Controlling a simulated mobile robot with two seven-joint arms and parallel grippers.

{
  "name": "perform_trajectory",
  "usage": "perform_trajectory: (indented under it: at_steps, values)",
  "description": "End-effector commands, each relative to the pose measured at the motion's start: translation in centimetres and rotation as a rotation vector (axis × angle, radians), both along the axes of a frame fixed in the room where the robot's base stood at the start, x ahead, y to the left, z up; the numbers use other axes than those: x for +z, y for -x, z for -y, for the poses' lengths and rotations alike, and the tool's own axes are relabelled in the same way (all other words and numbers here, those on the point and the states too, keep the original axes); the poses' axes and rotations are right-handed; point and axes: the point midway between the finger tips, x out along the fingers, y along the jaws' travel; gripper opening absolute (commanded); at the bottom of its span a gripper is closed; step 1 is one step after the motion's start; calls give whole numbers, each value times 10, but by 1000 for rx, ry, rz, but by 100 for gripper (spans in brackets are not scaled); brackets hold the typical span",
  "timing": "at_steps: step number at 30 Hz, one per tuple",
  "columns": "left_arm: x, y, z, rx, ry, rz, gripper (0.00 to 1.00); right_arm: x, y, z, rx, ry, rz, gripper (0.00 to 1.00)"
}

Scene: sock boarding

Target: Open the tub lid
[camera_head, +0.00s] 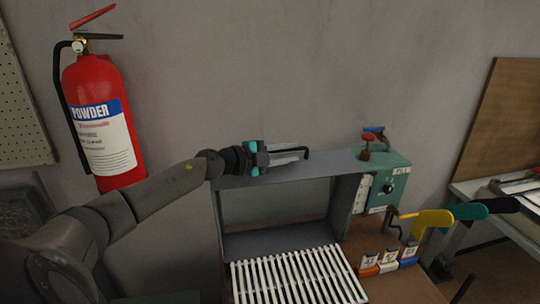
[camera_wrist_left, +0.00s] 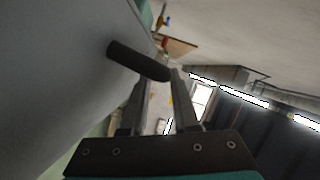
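The grey tub (camera_head: 225,212) stands against the wall, with a dark open recess in its front. A black bar handle (camera_head: 307,152) sits at its top edge. In the left wrist view the handle (camera_wrist_left: 138,61) stands out from a smooth grey panel (camera_wrist_left: 65,75), which may be the lid. My left gripper (camera_head: 294,155) is over the top edge, its fingers pointing right at the handle. In the left wrist view its fingers (camera_wrist_left: 160,84) are apart, with the handle across their tips; I cannot tell if they touch it. My right gripper is not in view.
A white slatted rack (camera_head: 298,278) lies before the tub. A green control box (camera_head: 384,180) with red and blue levers is at its right. Yellow (camera_head: 428,221) and green (camera_head: 467,211) foot-shaped boards stand farther right. A fire extinguisher (camera_head: 100,120) hangs at left.

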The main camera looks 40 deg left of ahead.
Motion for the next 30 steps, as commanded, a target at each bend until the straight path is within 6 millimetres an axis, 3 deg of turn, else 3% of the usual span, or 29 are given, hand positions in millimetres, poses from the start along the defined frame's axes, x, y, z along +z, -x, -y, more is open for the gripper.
perform_trajectory:
  at_steps: [30]
  values:
    - [11, 73, -24, -1, -1, -4, 27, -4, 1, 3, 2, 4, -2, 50]
